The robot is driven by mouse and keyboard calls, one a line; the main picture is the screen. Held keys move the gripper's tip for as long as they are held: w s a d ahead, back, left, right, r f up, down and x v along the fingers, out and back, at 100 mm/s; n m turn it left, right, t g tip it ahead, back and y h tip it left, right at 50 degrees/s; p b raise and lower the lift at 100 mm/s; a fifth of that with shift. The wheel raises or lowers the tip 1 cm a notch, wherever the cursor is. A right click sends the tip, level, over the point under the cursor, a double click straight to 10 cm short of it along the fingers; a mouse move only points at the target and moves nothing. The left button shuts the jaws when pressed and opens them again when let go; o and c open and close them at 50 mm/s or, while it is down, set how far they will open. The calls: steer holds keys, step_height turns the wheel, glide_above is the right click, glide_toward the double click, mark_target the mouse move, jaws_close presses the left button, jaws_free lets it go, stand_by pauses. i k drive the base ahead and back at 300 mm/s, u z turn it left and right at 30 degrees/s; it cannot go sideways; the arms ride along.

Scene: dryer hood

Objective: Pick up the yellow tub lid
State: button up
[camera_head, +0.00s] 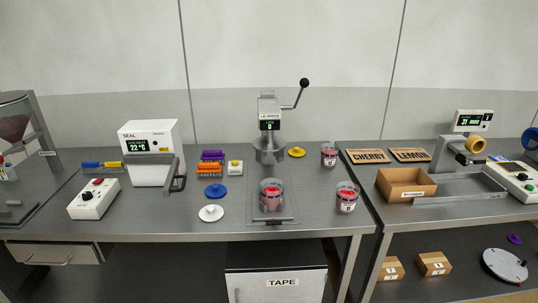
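The yellow tub lid (297,152) is a small round disc with a raised knob. It lies on the grey steel bench (245,224) just right of the press stand (269,125). A blue lid (215,191) and a white lid (211,213) of similar shape lie on the bench to the left of the press. My gripper is not visible in this view.
Two more tubs (329,155) (347,197) stand right of the yellow lid. The white seal machine (151,150) and purple and orange racks (210,168) are left. The press lever (297,93) juts right above the lid.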

mark_target(297, 152)
steer(key=i, duration=1.05)
steer(key=u, duration=0.1)
